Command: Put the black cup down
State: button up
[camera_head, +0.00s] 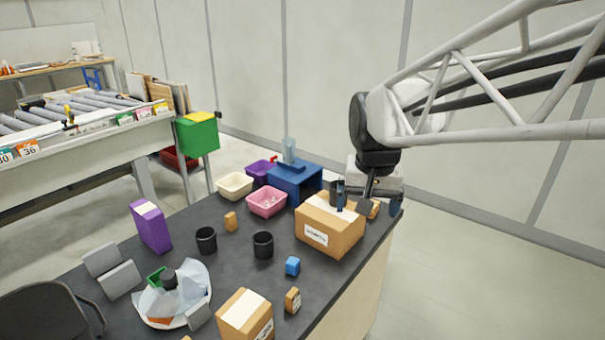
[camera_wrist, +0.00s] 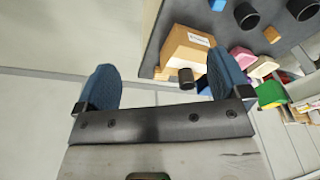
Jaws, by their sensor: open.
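Two black cups stand upright on the dark table, one on the left (camera_head: 206,240) and one nearer the middle (camera_head: 263,245); both also show at the top right of the wrist view. A smaller dark cylinder (camera_wrist: 186,78), perhaps another black cup, shows at the cardboard box (camera_head: 326,230) near my gripper. I cannot tell whether it rests on the box or beside it. My gripper (camera_head: 368,202) is open above the far right table corner by the box. Its blue fingers are wide apart in the wrist view (camera_wrist: 162,82), and I see nothing gripped between them.
A cream bin (camera_head: 235,185), a pink bin (camera_head: 266,200) and a blue box (camera_head: 296,180) stand at the back. A blue cube (camera_head: 292,266) and a second carton (camera_head: 245,316) are in front. A cluttered plate (camera_head: 160,318) is at left. Bare tabletop surrounds the middle cup.

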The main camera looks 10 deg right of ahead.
jog(key=s+f+n, duration=0.1)
jog(key=s+f, duration=0.1)
jog(key=s, duration=0.6)
jog(key=s+f+n, duration=0.1)
jog(key=s+f, duration=0.1)
jog(key=s, duration=0.6)
jog(key=shift+s+a+f+n+t, duration=0.2)
jog(key=shift+a+f+n+t, duration=0.2)
jog(key=shift+a, duration=0.05)
jog(key=shift+o, duration=0.4)
jog(key=shift+w, duration=0.1)
jog(key=m+g, duration=0.2)
jog(key=m, duration=0.3)
send_over(263, 246)
jog(key=s+d, duration=0.5)
jog(key=d, duration=0.2)
notch_tip(263, 246, down, 10)
jog(key=f, duration=0.1)
jog(key=w+a+f+m, duration=0.1)
jog(key=w+a+f, duration=0.6)
jog(key=w+f, duration=0.1)
jog(key=shift+w+a+f+g, duration=0.2)
jog(key=shift+a+f+g, duration=0.1)
jog(key=shift+f, duration=0.5)
